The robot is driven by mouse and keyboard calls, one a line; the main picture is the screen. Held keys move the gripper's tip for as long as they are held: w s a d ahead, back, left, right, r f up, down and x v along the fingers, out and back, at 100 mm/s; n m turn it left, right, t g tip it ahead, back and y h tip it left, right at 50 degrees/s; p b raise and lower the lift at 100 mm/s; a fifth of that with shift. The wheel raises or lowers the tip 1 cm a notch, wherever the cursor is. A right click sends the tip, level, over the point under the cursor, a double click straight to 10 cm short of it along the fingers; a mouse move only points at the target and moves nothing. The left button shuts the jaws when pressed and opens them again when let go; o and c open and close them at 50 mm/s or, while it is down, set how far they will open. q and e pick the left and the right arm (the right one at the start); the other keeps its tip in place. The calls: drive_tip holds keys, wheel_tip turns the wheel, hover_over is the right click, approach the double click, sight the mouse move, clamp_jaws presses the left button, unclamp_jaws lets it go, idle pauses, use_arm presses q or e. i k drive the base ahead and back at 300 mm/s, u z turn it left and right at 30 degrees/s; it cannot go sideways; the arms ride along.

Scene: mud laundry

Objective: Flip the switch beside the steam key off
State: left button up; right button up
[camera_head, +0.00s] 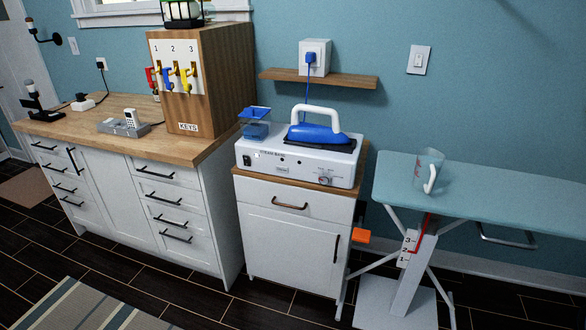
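A white steam base (225,150) stands on the small white cabinet, with a blue iron (318,133) with a white handle resting on top. Small dark lettering runs along its front. A dark, switch-like part (247,161) shows at the left of the front, and a round knob or key part (325,181) at the lower right. These are too small to tell which is the steam key or how a switch is set. A white wall switch plate (419,60) is on the blue wall to the right. Neither of my grippers is in view.
A wooden key box (215,75) with hooks numbered 1 to 3 holds red, blue and yellow keys on the left counter (75,125). A blue plug is in the wall socket (315,50) above a shelf (345,81). An ironing board (500,195) with a glass mug (428,170) stands right.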

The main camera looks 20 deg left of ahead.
sight(247, 159)
drive_tip(key=u, duration=0.65)
drive_tip(key=i, duration=1.55)
drive_tip(key=z, duration=0.7)
